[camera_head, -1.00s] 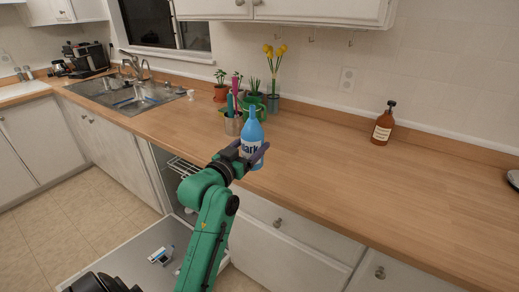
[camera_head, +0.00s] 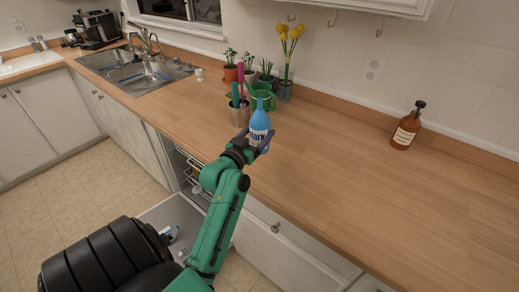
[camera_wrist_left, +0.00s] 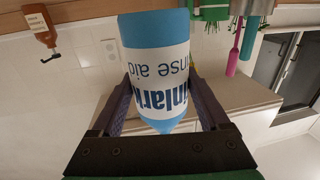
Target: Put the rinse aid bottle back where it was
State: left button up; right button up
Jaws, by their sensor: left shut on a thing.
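The rinse aid bottle (camera_head: 259,121) is blue with a white label. My left gripper (camera_head: 250,150) is shut on it and holds it upright at the counter's front edge, in front of the utensil cup. I cannot tell whether its base touches the counter. In the left wrist view the bottle (camera_wrist_left: 158,70) appears upside down between the two fingers of the left gripper (camera_wrist_left: 165,105). My right gripper is not in view.
A utensil cup (camera_head: 238,115), potted plants (camera_head: 266,72) and a vase of yellow flowers (camera_head: 286,88) stand behind the bottle. A brown bottle (camera_head: 405,130) stands at right. Below is an open dishwasher with a rack (camera_head: 190,170) and lowered door (camera_head: 172,212).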

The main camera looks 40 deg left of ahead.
pick_arm(q)
jog(key=f, duration=0.6)
jog(key=shift+w+f, duration=0.25)
jog(key=shift+f, duration=0.1)
jog(key=shift+s+f, duration=0.15)
jog(key=shift+f, duration=0.1)
jog(key=shift+w+a+f, duration=0.1)
jog(key=shift+w+f, duration=0.1)
jog(key=o, duration=1.5)
jog(key=shift+s+r, duration=0.1)
jog(key=shift+s, duration=0.1)
